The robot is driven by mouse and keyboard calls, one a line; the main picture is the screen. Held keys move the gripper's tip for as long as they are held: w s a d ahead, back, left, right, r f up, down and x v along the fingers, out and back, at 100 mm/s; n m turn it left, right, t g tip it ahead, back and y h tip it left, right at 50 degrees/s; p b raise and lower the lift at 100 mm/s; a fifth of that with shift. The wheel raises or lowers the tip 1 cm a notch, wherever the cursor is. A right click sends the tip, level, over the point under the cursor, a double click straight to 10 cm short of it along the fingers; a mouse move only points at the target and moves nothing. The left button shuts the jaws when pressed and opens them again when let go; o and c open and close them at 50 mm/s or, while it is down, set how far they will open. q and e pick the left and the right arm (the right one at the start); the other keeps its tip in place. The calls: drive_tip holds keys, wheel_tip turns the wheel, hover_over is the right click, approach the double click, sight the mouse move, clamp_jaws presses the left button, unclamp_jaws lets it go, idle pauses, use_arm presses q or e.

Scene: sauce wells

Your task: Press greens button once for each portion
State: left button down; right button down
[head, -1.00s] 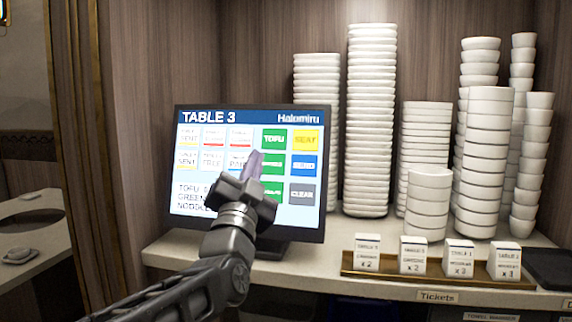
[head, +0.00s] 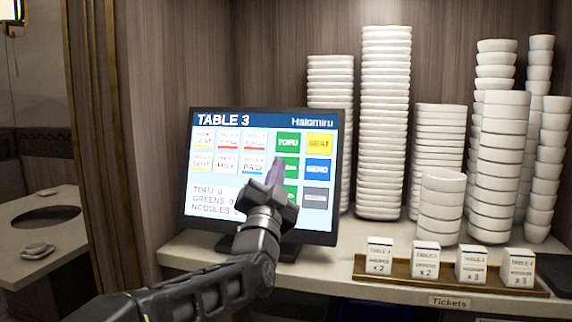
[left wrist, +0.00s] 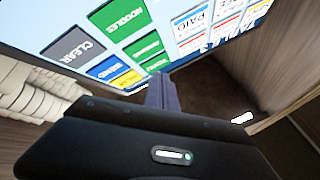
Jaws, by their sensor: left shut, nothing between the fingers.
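A touch screen (head: 262,226) headed TABLE 3 stands on the counter. Its greens button (head: 291,166) is the middle of three green buttons, below the tofu button (head: 288,142) and partly covered by my gripper. The readout (head: 212,201) shows TOFU 0 and GREENS 0; the noodles count is hidden. My left gripper (head: 275,168) is shut and empty, its tips in front of the screen just left of the greens button. In the left wrist view the fingers (left wrist: 161,86) point at the green column, near the greens button (left wrist: 142,47); I cannot tell whether they touch.
Other buttons include noodles (left wrist: 124,15), clear (left wrist: 73,45), blue send (head: 318,169) and yellow seat (head: 319,144). A tray (head: 450,286) of ticket cards marked with counts stands right of the screen. Tall stacks of white bowls (head: 385,120) stand behind it.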

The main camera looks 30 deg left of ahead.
use_arm(q)
drive_tip(key=shift+w+a+f+b, duration=0.2)
drive_tip(key=shift+w+a+f, duration=0.05)
drive_tip(key=shift+w, duration=0.4)
drive_tip(key=shift+w+a+f+b, duration=0.2)
drive_tip(key=shift+w, duration=0.45)
drive_tip(key=shift+w, duration=0.1)
idle(1.0)
drive_tip(key=shift+w+a+f+b, duration=0.1)
drive_tip(key=shift+w+a+b, duration=0.05)
drive_tip(key=shift+w+b, duration=0.2)
drive_tip(key=shift+w+a+f, duration=0.1)
drive_tip(key=shift+w+a, duration=0.05)
drive_tip(key=shift+w, duration=0.15)
idle(0.7)
drive_tip(key=shift+s, duration=0.1)
drive_tip(key=shift+s+d+r+b, duration=0.2)
drive_tip(key=shift+s+d+b, duration=0.05)
drive_tip(key=shift+s+b, duration=0.4)
